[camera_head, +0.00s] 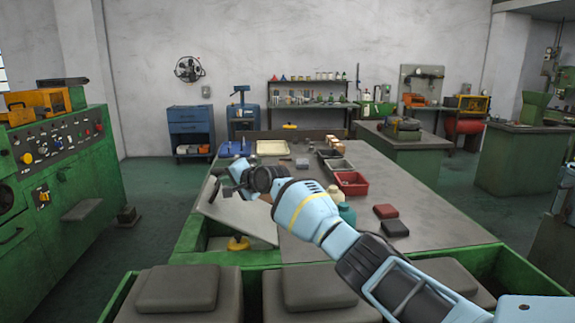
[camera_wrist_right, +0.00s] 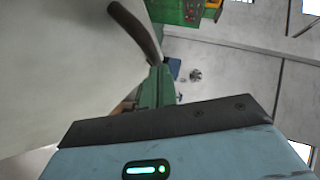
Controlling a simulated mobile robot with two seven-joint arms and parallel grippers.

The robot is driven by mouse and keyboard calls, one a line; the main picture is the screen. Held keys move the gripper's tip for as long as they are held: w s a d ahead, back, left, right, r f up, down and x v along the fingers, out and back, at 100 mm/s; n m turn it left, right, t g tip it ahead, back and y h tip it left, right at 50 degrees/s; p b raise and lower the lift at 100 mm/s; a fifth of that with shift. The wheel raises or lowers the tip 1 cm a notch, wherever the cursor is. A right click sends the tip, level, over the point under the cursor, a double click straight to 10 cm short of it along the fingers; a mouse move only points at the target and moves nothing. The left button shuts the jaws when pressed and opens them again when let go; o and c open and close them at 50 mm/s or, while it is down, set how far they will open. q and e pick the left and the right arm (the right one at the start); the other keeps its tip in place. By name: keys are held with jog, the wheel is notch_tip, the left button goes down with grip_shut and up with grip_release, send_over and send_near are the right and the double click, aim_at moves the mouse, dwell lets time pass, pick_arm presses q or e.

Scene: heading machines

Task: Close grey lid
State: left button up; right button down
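The grey lid (camera_head: 238,213) is a flat panel at the left side of the green bench. It is tilted, with an open gap below its near edge where the green inside of the bench shows. My right gripper (camera_head: 229,188) is at the lid's upper left part, over or against it; contact is unclear. Its small dark fingers do not show whether they are open or shut. In the right wrist view a broad pale grey surface (camera_wrist_right: 60,70), likely the lid, fills the left, with a dark curved piece (camera_wrist_right: 137,30) at its edge. My left gripper is not in view.
A yellow-topped object (camera_head: 239,243) sits in the opening below the lid. The bench top (camera_head: 330,240) bears a red bin (camera_head: 351,183), a red block (camera_head: 385,211) and a dark block (camera_head: 394,228). A green machine (camera_head: 60,190) stands left, across free floor.

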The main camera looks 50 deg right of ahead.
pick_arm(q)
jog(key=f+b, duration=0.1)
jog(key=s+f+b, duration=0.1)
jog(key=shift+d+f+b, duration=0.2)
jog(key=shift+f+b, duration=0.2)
pick_arm(e)
jog(key=w+a+f+n+g+h, duration=0.1)
jog(key=w+a+f, duration=0.1)
jog(key=f, duration=0.3)
jog(key=w+a+f+n+g+h, duration=0.1)
jog(key=w+a+f+g, duration=0.1)
jog(key=f, duration=0.3)
jog(key=shift+w+a+f, duration=0.2)
jog(key=shift+a+f, duration=0.15)
jog(key=shift+a, duration=0.1)
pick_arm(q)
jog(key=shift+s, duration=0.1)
pick_arm(e)
jog(key=shift+f, duration=0.15)
